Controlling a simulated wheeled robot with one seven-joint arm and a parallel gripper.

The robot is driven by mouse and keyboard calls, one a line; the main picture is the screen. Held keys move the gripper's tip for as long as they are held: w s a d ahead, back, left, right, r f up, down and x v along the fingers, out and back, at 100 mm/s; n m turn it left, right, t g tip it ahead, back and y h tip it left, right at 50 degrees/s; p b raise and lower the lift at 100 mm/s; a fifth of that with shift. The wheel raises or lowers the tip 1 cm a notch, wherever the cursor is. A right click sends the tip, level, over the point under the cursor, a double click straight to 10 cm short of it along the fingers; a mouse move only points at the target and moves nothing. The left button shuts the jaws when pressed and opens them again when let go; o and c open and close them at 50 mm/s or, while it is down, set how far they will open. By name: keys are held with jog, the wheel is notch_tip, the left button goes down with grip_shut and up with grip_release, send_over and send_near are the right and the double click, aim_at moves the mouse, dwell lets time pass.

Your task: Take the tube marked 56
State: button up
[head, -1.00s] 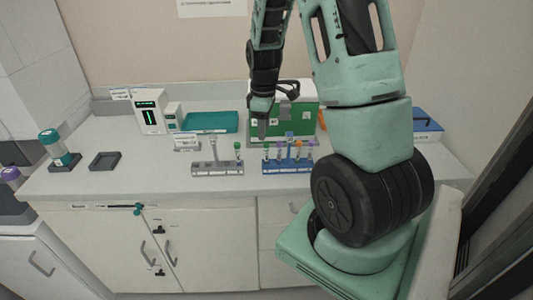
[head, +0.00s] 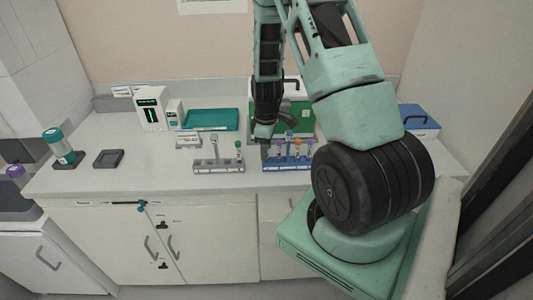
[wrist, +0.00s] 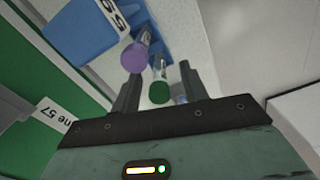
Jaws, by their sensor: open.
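The blue rack (head: 287,166) stands on the counter, holding several tubes with orange, purple and other caps. My gripper (head: 265,146) is low over its left end. In the wrist view my gripper (wrist: 160,70) is open. A green-capped tube (wrist: 158,92) shows between its fingers, and I cannot tell if they touch it. A purple-capped tube (wrist: 134,58) is just beyond, nearer the blue rack body (wrist: 80,25). A white label on that body seems to read 55, seen askew. I cannot read a 56 on any tube.
A teal tray (head: 211,119) lies at the back. The counter front is clear.

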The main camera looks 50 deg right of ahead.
jog(key=shift+c, duration=0.3)
jog(key=c, duration=0.8)
jog(key=shift+r+b, duration=1.25)
jog(key=shift+r, duration=3.8)
